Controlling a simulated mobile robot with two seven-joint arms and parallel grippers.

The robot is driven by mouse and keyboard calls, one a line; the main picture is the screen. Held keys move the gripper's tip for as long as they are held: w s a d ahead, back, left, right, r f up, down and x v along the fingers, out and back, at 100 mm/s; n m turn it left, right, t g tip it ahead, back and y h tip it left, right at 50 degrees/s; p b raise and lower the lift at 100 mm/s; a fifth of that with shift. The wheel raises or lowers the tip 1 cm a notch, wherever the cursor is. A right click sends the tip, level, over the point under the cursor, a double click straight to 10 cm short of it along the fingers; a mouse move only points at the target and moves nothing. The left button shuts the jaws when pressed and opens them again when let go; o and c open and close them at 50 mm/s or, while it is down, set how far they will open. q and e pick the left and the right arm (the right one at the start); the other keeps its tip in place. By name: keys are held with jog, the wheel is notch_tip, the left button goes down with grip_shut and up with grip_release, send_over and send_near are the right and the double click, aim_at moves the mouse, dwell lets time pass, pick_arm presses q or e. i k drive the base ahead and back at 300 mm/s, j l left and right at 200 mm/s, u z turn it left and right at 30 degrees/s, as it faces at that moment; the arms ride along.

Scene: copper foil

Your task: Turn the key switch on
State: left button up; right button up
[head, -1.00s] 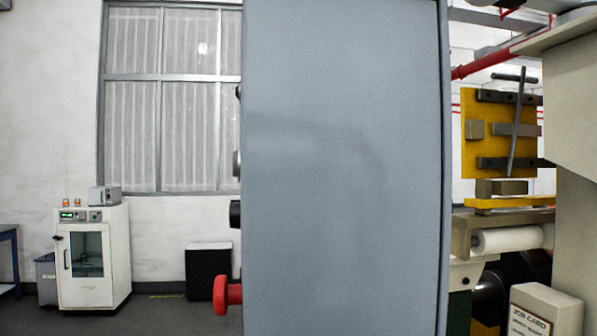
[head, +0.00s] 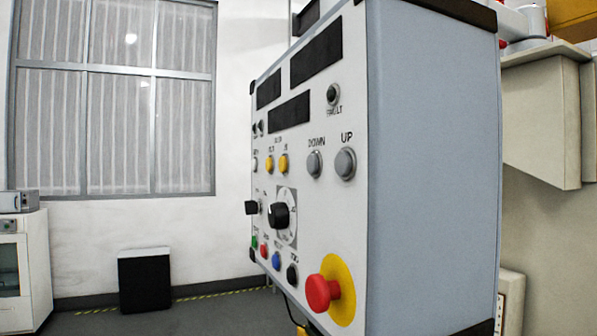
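A control panel (head: 330,215) with a white front and grey-blue side stands close in front of me, its face seen at a slant. A black knob (head: 279,215) sits on a round dial plate. A smaller black knob or switch (head: 252,207) sticks out at the panel's far left; I cannot tell for sure whether it is the key switch or which way it is set. Neither of my grippers is in view.
A red mushroom button (head: 322,292) on a yellow disc juts out at the panel's lower right. Grey UP (head: 346,164) and DOWN (head: 314,163) buttons sit above it. A black bin-like box (head: 145,280) stands by the back wall. Open floor lies left of the panel.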

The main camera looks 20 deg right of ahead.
aim_at(251, 206)
jog(key=i+j+z, duration=0.2)
jog(key=j+z, duration=0.25)
jog(key=j, duration=0.2)
jog(key=i+j+z, duration=0.2)
jog(key=j, duration=0.15)
jog(key=i+j+z, duration=0.15)
jog(key=j+z, duration=0.25)
jog(key=j, duration=0.25)
jog(key=j+z, duration=0.4)
jog(key=j, duration=0.25)
jog(key=j+z, duration=0.45)
jog(key=j, duration=0.2)
jog(key=j+z, duration=0.3)
jog(key=j, duration=0.2)
jog(key=j+z, duration=0.25)
jog(key=j, duration=0.3)
jog(key=j+z, duration=0.45)
jog(key=j, duration=0.3)
jog(key=j+z, duration=0.45)
jog(key=j, duration=0.35)
jog(key=i+l+u, duration=0.15)
jog(key=l+u, duration=0.3)
jog(key=i+l+u, duration=0.1)
jog(key=l+u, duration=0.35)
jog(key=j, duration=0.1)
